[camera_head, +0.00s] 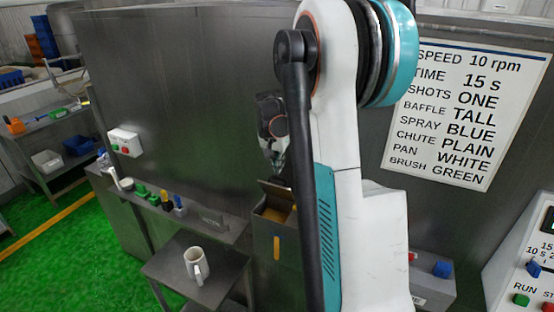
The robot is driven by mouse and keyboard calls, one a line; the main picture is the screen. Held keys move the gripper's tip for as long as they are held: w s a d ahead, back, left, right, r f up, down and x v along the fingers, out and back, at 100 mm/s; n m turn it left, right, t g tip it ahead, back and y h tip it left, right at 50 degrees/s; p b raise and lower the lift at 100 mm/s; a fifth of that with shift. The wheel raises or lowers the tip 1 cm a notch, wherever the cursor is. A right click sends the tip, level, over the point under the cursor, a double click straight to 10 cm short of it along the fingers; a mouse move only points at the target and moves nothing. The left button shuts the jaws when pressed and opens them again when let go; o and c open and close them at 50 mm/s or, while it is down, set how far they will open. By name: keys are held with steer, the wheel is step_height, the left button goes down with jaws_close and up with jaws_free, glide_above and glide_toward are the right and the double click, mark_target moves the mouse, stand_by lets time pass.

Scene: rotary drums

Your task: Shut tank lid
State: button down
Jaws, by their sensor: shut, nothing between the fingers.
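A small grey metal tank (268,240) with a yellow strip on its front stands at the middle of the view. Its top looks open, with something yellowish inside. A dark flap that looks like its lid (273,188) is raised at the back of the opening. My gripper (279,168) is small and dark in the picture, just above the raised flap. It is shut and empty. My arm hides the tank's right side, and I cannot tell whether the gripper touches the lid.
A tall metal panel (180,90) rises behind. A control box (525,265) is at right, and green floor (60,260) is open at left.

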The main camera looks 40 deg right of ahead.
mark_target(279, 186)
steer(key=x, duration=0.6)
steer(key=shift+p, duration=0.3)
